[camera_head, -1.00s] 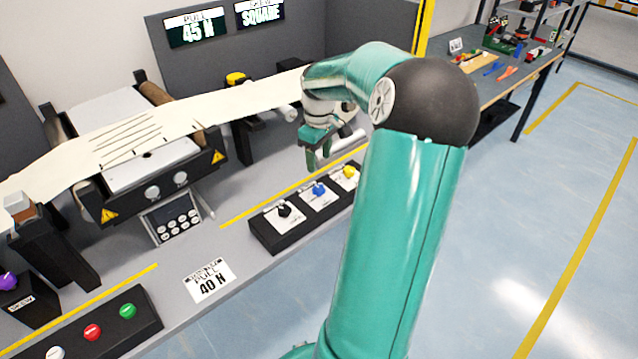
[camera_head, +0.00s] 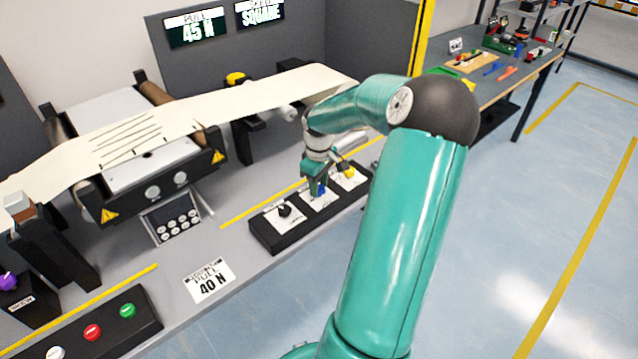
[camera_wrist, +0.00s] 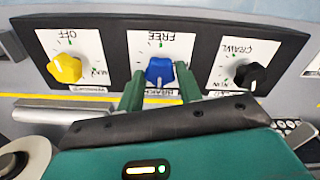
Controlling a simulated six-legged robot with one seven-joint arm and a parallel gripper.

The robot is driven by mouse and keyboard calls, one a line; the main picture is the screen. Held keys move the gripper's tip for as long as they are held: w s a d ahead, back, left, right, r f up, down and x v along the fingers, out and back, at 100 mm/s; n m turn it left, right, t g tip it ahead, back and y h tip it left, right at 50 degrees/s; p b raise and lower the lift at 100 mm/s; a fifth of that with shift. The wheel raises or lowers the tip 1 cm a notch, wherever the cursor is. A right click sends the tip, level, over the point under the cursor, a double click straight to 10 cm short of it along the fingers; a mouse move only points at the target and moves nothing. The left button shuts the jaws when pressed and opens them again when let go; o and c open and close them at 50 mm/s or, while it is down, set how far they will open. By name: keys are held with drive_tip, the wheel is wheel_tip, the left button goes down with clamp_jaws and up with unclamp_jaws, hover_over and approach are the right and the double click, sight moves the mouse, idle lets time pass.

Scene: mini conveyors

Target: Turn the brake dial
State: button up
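The brake dial is a blue knob (camera_wrist: 160,72) on a white plate marked FREE, with a partly hidden BRAKE label, in the wrist view. It is the middle one of three dials on a black panel (camera_head: 265,236). In the wrist view my gripper (camera_wrist: 161,80) has its two green fingers open on either side of the blue knob, with small gaps visible. Contact cannot be told. In the head view my gripper (camera_head: 317,190) is over the middle dial and hides most of it. The knob's pointer seems to face the FREE side.
A yellow dial (camera_wrist: 64,68) and a black dial (camera_wrist: 249,77) flank the blue one closely. A machine with a cream web (camera_head: 270,93) stands behind. A card reading 40 N (camera_head: 209,280) lies left of the panel; a screen reads PULL 45 N (camera_head: 195,27).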

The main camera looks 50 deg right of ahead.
drive_tip(key=c, duration=0.5)
drive_tip(key=shift+o, duration=0.2)
drive_tip(key=shift+w+m, duration=0.1)
drive_tip(key=shift+m, duration=2.5)
drive_tip(key=o, duration=1)
drive_tip(key=shift+c, duration=0.2)
